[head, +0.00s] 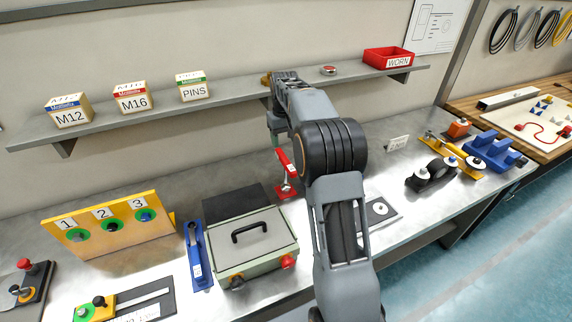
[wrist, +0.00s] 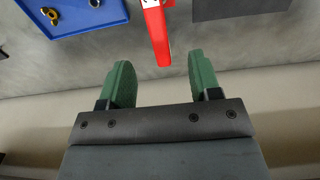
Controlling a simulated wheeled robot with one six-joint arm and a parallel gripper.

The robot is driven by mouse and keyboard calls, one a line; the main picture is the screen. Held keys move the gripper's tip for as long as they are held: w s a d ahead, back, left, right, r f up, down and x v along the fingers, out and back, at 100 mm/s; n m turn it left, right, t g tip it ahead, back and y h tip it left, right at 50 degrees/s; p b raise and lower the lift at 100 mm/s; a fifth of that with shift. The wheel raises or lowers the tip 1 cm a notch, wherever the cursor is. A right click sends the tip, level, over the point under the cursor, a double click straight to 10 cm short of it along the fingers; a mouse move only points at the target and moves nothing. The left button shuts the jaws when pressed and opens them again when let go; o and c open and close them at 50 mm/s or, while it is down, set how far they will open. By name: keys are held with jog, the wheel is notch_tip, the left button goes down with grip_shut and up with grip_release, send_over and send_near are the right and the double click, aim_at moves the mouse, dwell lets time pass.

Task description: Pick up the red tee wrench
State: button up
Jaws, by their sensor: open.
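A red bar with a white marking (wrist: 157,32) shows at the top middle of the wrist view. Its near end lies in line with the gap between my fingers, and it appears apart from both. My gripper (wrist: 159,62) is open and empty, with its two green fingers spread. In the head view a red upright piece (head: 284,160) stands behind the green case, just left of my arm, with silver metal at its foot. I take it for the same piece. Its tee shape cannot be made out, and my arm hides part of that area.
The green case (head: 263,260) with a black handle stands in front of the red piece. A blue clamp (head: 197,255) is left of it. The shelf (head: 230,97) runs above the bench with boxes and a red bin (head: 388,57). A blue tray (wrist: 75,18) shows in the wrist view.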

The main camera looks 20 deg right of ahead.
aim_at(285, 159)
jog(key=f, duration=0.4)
jog(key=f+p, duration=0.1)
jog(key=f, duration=0.1)
jog(key=shift+w+d, duration=0.3)
jog(key=shift+f+p, duration=0.85)
jog(key=shift+f, duration=2.35)
jog(key=shift+r, duration=0.1)
grip_shut()
